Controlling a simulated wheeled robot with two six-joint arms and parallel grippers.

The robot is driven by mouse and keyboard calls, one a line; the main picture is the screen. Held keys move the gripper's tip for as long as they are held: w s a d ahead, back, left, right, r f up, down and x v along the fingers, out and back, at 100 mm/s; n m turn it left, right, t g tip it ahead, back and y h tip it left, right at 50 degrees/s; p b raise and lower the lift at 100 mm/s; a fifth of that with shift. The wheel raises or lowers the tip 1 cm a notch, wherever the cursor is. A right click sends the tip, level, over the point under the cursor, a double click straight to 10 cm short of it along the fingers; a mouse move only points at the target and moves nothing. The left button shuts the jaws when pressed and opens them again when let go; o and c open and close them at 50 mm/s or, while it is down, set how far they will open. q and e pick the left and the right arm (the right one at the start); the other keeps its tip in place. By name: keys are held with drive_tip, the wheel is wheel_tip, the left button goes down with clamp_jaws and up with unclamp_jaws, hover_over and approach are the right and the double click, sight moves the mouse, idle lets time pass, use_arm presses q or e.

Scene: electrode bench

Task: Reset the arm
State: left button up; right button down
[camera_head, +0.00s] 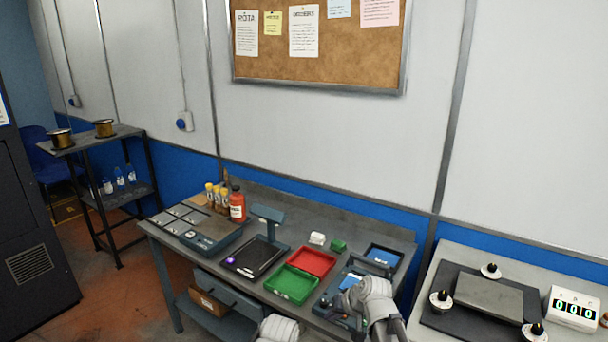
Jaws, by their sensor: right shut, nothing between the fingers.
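My right arm comes up from the bottom edge, right of centre, as a white rounded link. A white part of my left arm shows at the bottom centre; my left gripper is not in view. The grey workbench (186,263) stands below both arms' level of view, with the green tray (291,284) and the red tray (312,261) left of my right arm.
A black pad with a stand (256,257), a panelled device (209,233) and bottles (237,206) stand on the bench's left. A blue tray (383,254) lies at its back right. A second table at the right holds a metal plate (488,302) and a counter (573,308).

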drive_tip(key=s+a+f+n+g+h, duration=0.1)
drive_tip(key=s+n+g+h, duration=0.1)
drive_tip(key=s, duration=0.8)
drive_tip(key=s+a+f+n+g+h, duration=0.2)
drive_tip(key=s+g+h, duration=0.1)
drive_tip(key=s, duration=0.7)
drive_tip(key=shift+s+f+g+h, duration=0.2)
drive_tip(key=shift+g+h, duration=0.1)
drive_tip(key=shift+h, duration=0.1)
